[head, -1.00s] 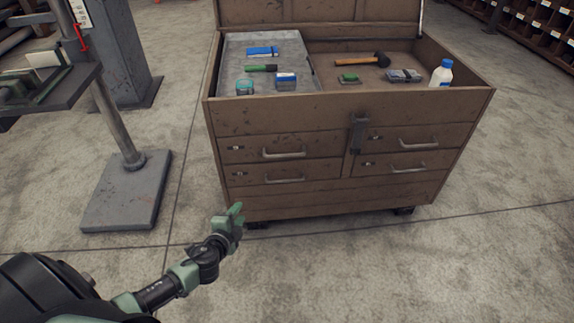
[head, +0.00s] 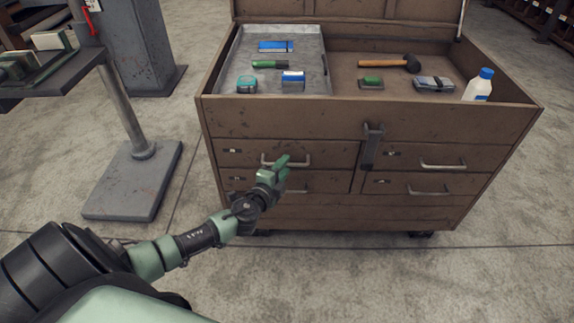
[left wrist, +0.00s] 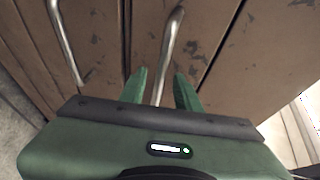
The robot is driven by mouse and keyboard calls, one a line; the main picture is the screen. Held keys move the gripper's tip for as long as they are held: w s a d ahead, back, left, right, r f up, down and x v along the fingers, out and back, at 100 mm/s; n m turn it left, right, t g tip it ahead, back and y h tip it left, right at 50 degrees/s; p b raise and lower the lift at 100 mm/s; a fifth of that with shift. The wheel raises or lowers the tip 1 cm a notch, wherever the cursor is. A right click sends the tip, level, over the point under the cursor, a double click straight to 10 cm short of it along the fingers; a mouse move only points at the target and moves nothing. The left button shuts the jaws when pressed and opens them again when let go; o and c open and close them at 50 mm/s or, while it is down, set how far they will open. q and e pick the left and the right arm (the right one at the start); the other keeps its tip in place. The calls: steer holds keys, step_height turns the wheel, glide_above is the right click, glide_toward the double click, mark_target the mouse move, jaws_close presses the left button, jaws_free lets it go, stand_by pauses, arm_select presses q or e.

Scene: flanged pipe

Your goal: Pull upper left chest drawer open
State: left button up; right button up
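The upper left drawer (head: 338,155) of the brown tool chest is flush with the chest front. Its metal bar handle (head: 268,163) is partly hidden behind my left gripper (head: 282,170), which is in front of the drawer's handle. In the left wrist view, the two green fingers (left wrist: 160,92) are apart, and the handle bar (left wrist: 168,45) runs into the gap between them without visible clamping. I cannot tell exactly how deep the handle sits between the fingers. My right gripper is not in view.
The lower left drawer handle (head: 296,190) is just below; it also shows in the left wrist view (left wrist: 66,40). A latch (head: 372,146) hangs at the chest's middle. Tools lie in the open top, with a white bottle (head: 479,86). A grey stand (head: 132,181) is left.

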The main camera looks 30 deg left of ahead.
arm_select(q)
steer(key=shift+x, duration=0.9)
jaws_close()
stand_by(0.8)
